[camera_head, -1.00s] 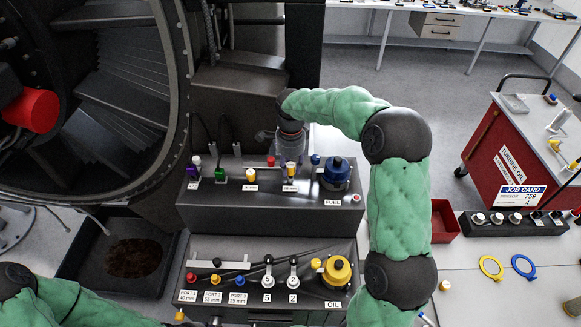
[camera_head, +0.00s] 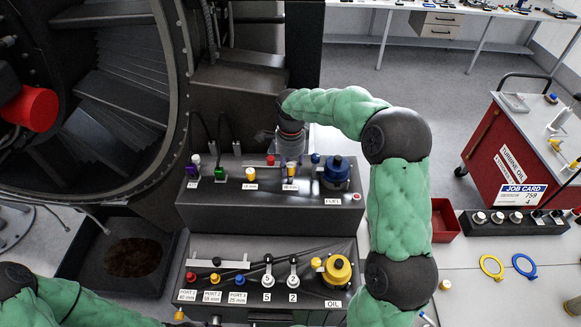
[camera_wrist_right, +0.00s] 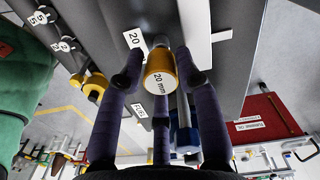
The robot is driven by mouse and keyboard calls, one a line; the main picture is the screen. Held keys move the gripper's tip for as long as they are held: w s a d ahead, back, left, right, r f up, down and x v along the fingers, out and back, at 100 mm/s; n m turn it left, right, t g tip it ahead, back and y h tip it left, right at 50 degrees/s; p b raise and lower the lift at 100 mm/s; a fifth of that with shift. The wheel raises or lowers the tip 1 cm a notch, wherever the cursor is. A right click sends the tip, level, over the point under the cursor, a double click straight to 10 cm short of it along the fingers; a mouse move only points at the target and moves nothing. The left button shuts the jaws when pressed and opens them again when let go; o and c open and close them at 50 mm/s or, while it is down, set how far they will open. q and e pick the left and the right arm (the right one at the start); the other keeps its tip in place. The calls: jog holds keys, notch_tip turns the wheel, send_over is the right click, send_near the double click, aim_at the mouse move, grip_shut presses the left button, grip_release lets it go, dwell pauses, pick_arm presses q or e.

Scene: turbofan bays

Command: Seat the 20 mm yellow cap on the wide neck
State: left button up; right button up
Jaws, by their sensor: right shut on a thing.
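The yellow cap (camera_wrist_right: 160,82), with "20 mm" on its end, sits between the dark purple fingers of my right gripper (camera_wrist_right: 165,80) in the right wrist view. The gripper is shut on it. In the head view my right gripper (camera_head: 289,163) points down over the back of the upper dark panel, with the yellow cap (camera_head: 290,171) small below it. A grey post shows right behind the cap in the wrist view; I cannot tell whether the cap is on it or only in front. A white "20" label (camera_wrist_right: 134,39) is beside it. My left gripper is out of view.
On the upper panel (camera_head: 235,213), another yellow cap (camera_head: 250,174) stands left of the gripper and a large blue cap (camera_head: 337,170) stands right. The lower panel holds coloured caps and a large yellow OIL cap (camera_head: 336,270). A red tray (camera_head: 444,222) lies right of my arm.

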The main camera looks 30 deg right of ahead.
aim_at(290, 165)
jog(key=shift+f+b, duration=0.4)
jog(key=shift+f, duration=0.15)
dwell(0.9)
jog(key=shift+r, duration=0.1)
jog(key=shift+r+p, duration=1.95)
jog(key=shift+r, duration=1)
jog(key=shift+f, duration=0.1)
